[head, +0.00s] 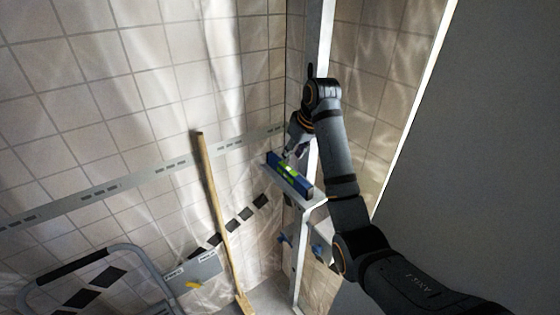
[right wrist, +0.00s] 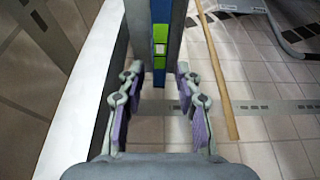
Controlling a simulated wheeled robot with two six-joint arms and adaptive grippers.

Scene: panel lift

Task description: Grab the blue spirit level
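The blue spirit level (head: 274,161), with a yellow-green middle, lies on a narrow grey ledge (head: 312,201) in the middle of the head view. My right gripper (head: 290,156) is above and right beside the level, pointing down at it. In the right wrist view, my right gripper (right wrist: 158,73) is open, with purple pads on its fingers. The level (right wrist: 160,12) lies ahead, its near end appearing between the fingertips. I see no grip on it, and cannot tell whether the fingers touch it. My left gripper is not in view.
A pale upright post (head: 325,35) stands close to my right arm. A wooden pole (head: 215,190) leans on the tiled wall. A grey-framed step ladder (head: 120,250) stands at lower left. A large dark grey panel (head: 480,150) fills the right side.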

